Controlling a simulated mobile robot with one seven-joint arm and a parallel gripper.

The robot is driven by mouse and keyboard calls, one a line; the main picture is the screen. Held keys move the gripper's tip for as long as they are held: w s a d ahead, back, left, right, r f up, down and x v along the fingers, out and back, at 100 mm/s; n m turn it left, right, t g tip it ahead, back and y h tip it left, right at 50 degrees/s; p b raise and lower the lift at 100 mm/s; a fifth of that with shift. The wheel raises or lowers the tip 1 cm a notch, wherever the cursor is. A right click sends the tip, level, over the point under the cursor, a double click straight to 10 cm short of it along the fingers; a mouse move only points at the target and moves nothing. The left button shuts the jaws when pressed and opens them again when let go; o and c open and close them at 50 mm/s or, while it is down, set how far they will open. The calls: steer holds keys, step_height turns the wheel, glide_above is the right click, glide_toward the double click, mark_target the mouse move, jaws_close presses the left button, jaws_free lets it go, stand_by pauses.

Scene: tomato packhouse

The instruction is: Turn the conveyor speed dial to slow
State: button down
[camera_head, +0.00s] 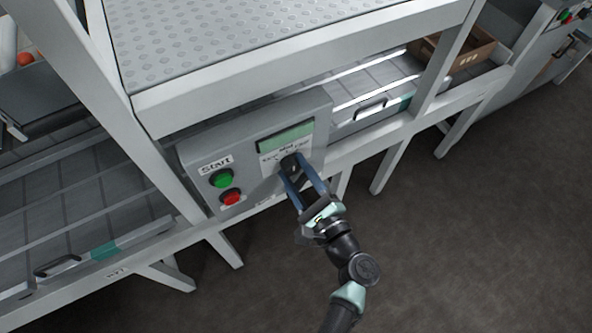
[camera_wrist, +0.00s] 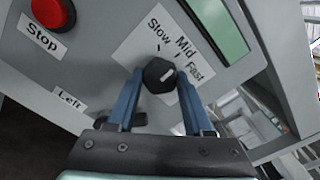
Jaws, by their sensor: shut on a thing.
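The conveyor speed dial, a black knob (camera_wrist: 157,76), sits on a white label marked Slow, Mid and Fast on the grey control panel (camera_head: 250,125). Its short white mark appears to point toward the Fast side in the wrist view. My gripper (camera_wrist: 160,84) has its two blue fingers on either side of the knob and is shut on it. In the head view my gripper (camera_head: 291,171) reaches the panel from below, and the fingers partly hide the dial and its label.
Beside the dial are a green start button (camera_head: 222,178), a red stop button (camera_head: 230,197), also seen in the wrist view (camera_wrist: 53,12), and a greenish display (camera_head: 286,136). A conveyor (camera_head: 80,215) runs left. A brown crate (camera_head: 470,50) stands at upper right. The floor at right is clear.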

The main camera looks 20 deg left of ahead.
steer(key=shift+f, duration=0.1)
steer(key=n+b, duration=0.4)
steer(key=n, duration=0.1)
steer(key=shift+f+b, duration=0.15)
steer(key=shift+b, duration=0.15)
steer(key=n+b, duration=0.4)
steer(key=shift+r+n, duration=0.2)
steer(key=shift+n, duration=0.1)
steer(key=shift+c, duration=1.5)
jaws_free()
steer(key=shift+r, duration=0.1)
steer(key=v, duration=1.3)
